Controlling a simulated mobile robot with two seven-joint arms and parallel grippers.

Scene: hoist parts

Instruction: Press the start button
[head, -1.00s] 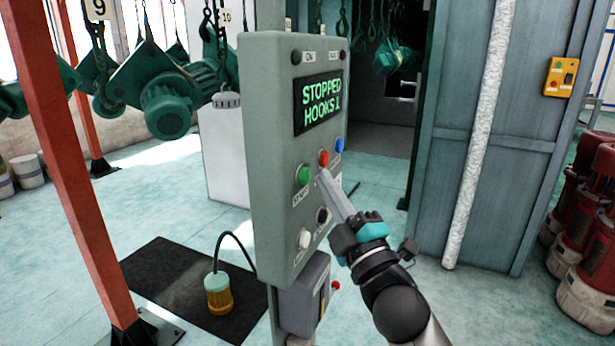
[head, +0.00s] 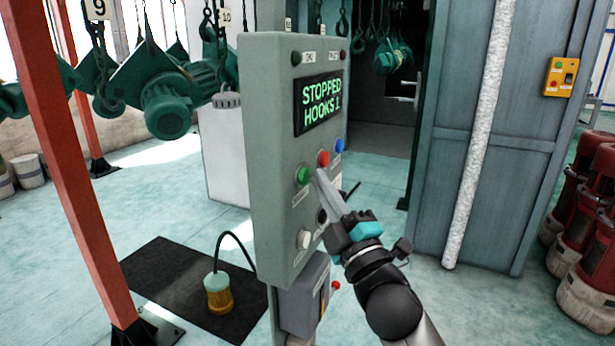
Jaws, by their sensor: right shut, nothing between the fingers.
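The grey control panel (head: 275,180) stands upright in the middle of the head view. Its green start button (head: 303,176) is on the left of the button row, with a small label under it. A red button (head: 323,158) and a blue button (head: 340,145) sit to its right. I cannot tell whether the tips touch the panel. My left gripper is not in view.
A white button (head: 304,239) is lower on the panel; a dark knob beside it is partly hidden by my gripper. A red post (head: 75,170) stands at left. Green hoist parts (head: 168,108) hang behind.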

